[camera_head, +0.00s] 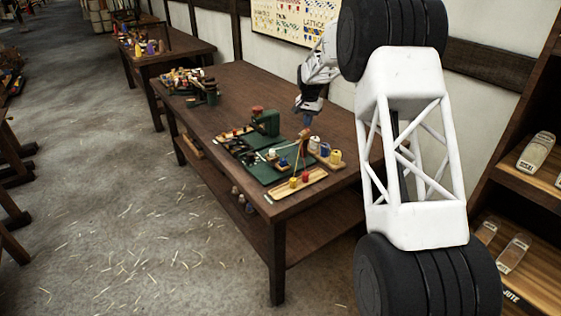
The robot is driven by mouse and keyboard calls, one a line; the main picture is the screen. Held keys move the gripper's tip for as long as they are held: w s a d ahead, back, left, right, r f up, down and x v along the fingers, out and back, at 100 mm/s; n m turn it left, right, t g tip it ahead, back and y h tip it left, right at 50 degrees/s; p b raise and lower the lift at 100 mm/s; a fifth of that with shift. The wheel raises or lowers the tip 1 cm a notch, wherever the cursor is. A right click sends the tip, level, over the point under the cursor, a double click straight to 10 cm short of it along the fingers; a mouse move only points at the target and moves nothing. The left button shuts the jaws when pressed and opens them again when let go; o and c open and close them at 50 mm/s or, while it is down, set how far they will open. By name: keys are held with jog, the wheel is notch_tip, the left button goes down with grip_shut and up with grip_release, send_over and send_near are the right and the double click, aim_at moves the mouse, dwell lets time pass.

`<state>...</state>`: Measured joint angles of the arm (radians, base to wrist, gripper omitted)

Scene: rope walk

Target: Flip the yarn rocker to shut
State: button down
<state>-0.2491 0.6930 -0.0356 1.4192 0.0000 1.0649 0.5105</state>
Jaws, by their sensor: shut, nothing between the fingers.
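My gripper (304,119) hangs over the back of the wooden table, to the right of the green machine. It is small in the picture and looks shut and empty. A green machine (264,124) with a red top stands on a dark green base (258,166). Small coloured parts and spools sit on and around this base. I cannot clearly pick out the yarn rocker among them or tell its position. My gripper appears apart from all these things.
The long wooden table (228,87) has bare room behind and left of the machine. Coloured spools (336,157) stand at its right, and a light board with red pieces (296,183) lies in front. A cluttered green item (212,92) is farther left. Shelves (530,175) stand at right.

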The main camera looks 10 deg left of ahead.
jog(key=shift+f, duration=1.4)
dwell(0.5)
jog(key=shift+r, duration=4.05)
